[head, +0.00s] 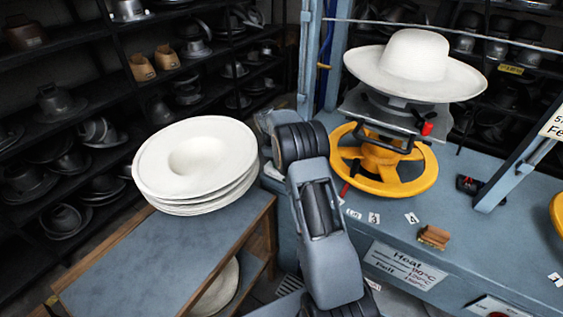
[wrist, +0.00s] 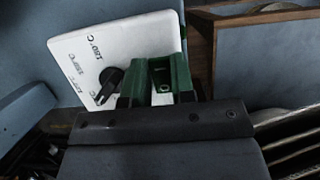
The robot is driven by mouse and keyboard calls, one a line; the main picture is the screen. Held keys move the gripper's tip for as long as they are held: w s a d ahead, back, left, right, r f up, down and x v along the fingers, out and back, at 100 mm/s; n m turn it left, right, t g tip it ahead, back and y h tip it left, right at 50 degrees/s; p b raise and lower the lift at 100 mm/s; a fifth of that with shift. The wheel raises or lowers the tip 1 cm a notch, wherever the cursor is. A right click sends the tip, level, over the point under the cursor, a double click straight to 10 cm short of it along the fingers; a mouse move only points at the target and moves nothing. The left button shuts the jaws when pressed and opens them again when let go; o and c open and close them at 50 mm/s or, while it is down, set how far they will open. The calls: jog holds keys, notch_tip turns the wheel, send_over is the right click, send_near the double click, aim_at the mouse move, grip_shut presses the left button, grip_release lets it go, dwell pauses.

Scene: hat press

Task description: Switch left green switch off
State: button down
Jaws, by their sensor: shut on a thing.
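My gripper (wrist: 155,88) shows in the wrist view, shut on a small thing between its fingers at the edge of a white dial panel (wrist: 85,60). Green parts crowd together there, so I cannot clearly tell finger from green switch. A black knob (wrist: 108,86) stands on the panel just left of the green parts; the panel bears temperature marks, 180°C among them. In the head view my gripper and the panel are hidden behind my arm and the blue bench.
A stack of white hat blanks (head: 195,165) lies on a low table (head: 150,255) left of my arm. A white hat (head: 415,65) sits on the press above a yellow wheel (head: 345,165). Dark shelves stand behind.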

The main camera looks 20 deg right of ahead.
jog(key=c, duration=1)
grip_release()
jog(key=shift+o, duration=0.2)
jog(key=v, duration=1.4)
